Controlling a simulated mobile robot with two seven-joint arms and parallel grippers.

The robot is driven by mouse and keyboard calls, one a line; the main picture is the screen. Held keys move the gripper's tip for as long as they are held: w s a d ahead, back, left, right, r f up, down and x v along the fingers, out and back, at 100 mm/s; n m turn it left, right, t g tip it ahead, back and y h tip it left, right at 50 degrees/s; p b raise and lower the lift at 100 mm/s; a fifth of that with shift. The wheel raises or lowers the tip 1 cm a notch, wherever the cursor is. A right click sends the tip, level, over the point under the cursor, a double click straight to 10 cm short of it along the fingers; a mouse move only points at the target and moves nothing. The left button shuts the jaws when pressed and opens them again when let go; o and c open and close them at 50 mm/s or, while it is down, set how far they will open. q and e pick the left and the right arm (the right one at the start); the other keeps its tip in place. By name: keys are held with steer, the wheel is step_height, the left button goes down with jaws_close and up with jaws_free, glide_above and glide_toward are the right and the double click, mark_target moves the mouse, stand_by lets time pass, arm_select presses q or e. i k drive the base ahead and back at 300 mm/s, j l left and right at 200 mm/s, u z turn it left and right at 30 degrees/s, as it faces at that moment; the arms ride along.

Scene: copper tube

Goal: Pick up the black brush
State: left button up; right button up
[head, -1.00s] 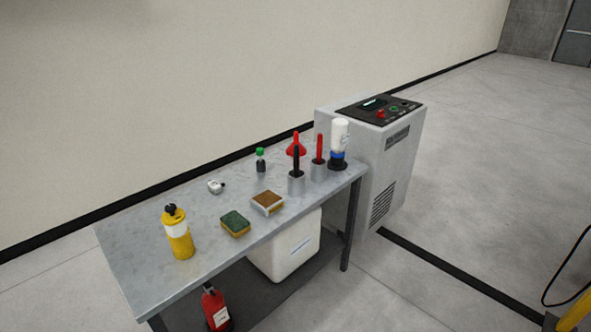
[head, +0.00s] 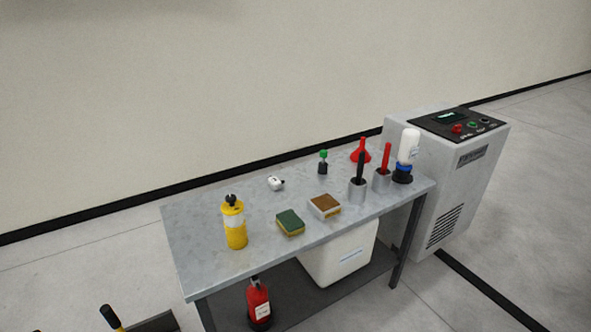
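Neither of my grippers is in view.
On the table are a yellow bottle (head: 236,232), a green sponge (head: 290,220), a brown-topped block (head: 325,204), a small green-capped bottle (head: 323,164), a red funnel (head: 361,146) and a white bottle (head: 409,146). A grey machine (head: 450,190) stands at the right.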

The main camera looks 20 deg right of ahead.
mark_target(361, 161)
steer(key=i+l+u, duration=0.1)
steer(key=l+u, duration=0.35)
steer(key=l, duration=0.2)
steer(key=l+u, duration=0.45)
steer(key=l, duration=0.2)
steer(key=l+u, duration=0.5)
steer(key=l, duration=0.2)
steer(key=k+j, duration=0.05)
